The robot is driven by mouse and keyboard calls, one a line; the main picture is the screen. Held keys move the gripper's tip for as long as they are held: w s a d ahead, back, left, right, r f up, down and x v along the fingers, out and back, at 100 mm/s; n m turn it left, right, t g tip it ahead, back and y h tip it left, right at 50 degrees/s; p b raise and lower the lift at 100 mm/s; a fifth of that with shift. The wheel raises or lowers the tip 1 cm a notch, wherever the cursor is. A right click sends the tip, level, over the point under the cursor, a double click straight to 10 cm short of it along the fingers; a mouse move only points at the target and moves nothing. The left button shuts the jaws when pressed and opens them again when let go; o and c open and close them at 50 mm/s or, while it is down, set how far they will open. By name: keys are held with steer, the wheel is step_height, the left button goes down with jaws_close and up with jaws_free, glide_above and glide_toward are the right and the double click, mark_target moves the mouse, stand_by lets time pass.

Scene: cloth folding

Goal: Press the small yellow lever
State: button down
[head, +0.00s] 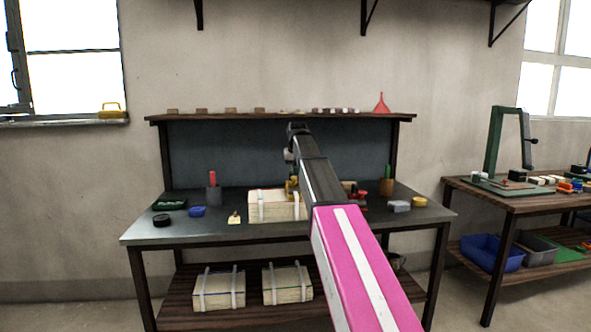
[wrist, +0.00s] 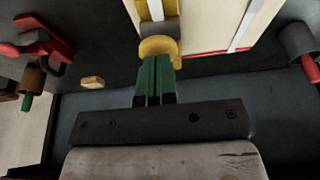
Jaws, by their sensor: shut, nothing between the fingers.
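The small yellow lever (wrist: 158,46) shows at the upper middle of the wrist view, with a rounded end and a yellow bar rising behind a grey collar. In the head view a small yellow part (head: 292,187) beside the pale strapped box is probably the same lever, partly hidden by my arm. My gripper (wrist: 155,62) has two green fingers shut together with nothing between them. Their tips overlap the lever's rounded end in the wrist view; I cannot tell whether they touch it. In the head view the fingers are mostly hidden by my arm.
A pale box with white straps (head: 265,212) stands on the dark workbench (head: 150,232) beside the lever. A red tool (wrist: 45,42) and a grey cup (wrist: 298,40) show in the wrist view.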

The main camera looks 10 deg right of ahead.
steer(key=shift+s+f+t, duration=0.25)
steer(key=shift+s+t, duration=0.05)
